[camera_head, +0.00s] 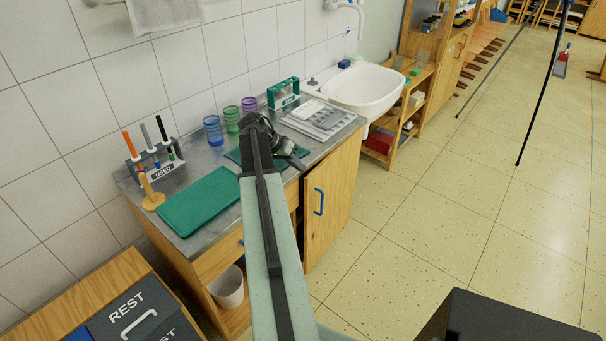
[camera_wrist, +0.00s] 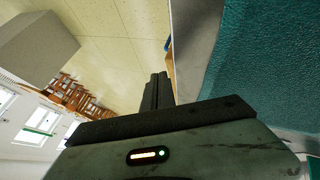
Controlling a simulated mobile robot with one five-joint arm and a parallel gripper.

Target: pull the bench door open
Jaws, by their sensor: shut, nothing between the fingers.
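The wooden bench door (camera_head: 341,188) is on the front of the bench, right of my arm in the head view. It carries an upright blue handle (camera_head: 319,202). A dark gap shows along the door's left edge; I cannot tell how far the door stands ajar. My gripper (camera_head: 294,158) is above the worktop near its front edge, higher than the handle and apart from it. In the wrist view my gripper (camera_wrist: 158,82) has its fingers together and empty. A small blue piece (camera_wrist: 168,44), perhaps the handle, shows beyond the fingers at the worktop edge.
The grey worktop (camera_head: 190,236) bears a teal mat (camera_head: 200,201), a marker rack (camera_head: 155,158), cups (camera_head: 231,119) and a grey tray (camera_head: 318,119). A white sink (camera_head: 366,90) stands beyond. A white bucket (camera_head: 228,287) sits below. Floor right of the door is clear.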

